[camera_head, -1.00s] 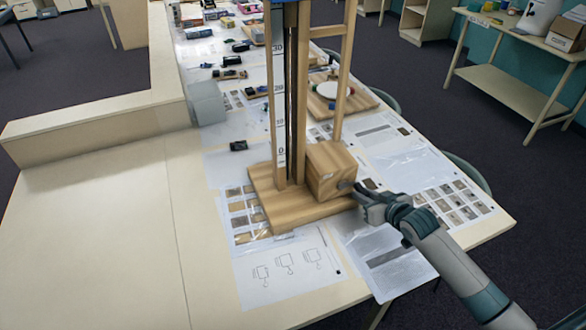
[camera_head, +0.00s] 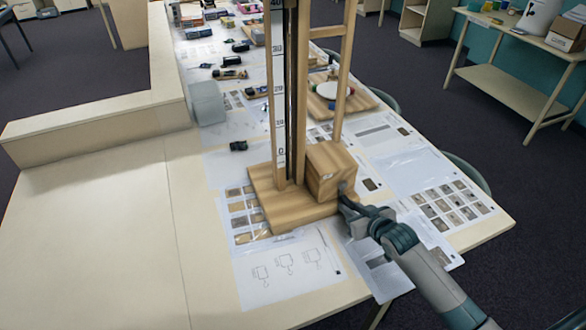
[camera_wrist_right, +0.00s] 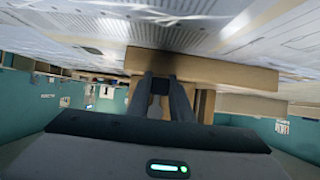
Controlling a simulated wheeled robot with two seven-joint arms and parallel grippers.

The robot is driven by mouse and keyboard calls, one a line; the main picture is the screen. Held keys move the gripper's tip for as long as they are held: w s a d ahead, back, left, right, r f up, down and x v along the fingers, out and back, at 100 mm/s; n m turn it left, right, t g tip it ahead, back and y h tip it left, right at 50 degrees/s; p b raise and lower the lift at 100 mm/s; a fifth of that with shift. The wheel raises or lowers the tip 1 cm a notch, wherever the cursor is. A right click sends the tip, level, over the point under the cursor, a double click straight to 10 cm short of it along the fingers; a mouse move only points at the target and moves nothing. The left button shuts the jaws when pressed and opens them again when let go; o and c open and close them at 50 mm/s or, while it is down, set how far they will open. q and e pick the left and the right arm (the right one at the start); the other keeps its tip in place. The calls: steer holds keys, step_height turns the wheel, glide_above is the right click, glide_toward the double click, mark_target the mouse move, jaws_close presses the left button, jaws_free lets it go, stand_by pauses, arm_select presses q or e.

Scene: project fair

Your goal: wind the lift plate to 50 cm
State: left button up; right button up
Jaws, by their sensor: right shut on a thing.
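The wooden lift stands on the table, with a tall mast (camera_head: 291,100) and a white scale strip (camera_head: 278,90) marked from 0 up to 40 at the top edge. The lift plate is not in view; the mast's top is cut off. A wooden gear box (camera_head: 328,172) sits at the mast's foot on a wooden base (camera_head: 290,212). My right gripper (camera_head: 348,202) is at the box's front right side, shut on the crank handle, which it mostly hides. In the right wrist view, the fingers (camera_wrist_right: 163,88) close on a small dark part before the wood. My left gripper is not in view.
Printed sheets (camera_head: 285,268) lie around the base. A turntable board (camera_head: 335,95) and small parts stand behind. A grey block (camera_head: 207,102) is to the left. The table's left part (camera_head: 90,230) is bare.

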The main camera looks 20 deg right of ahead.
steer(key=o, duration=1.1)
steer(key=shift+v, duration=4)
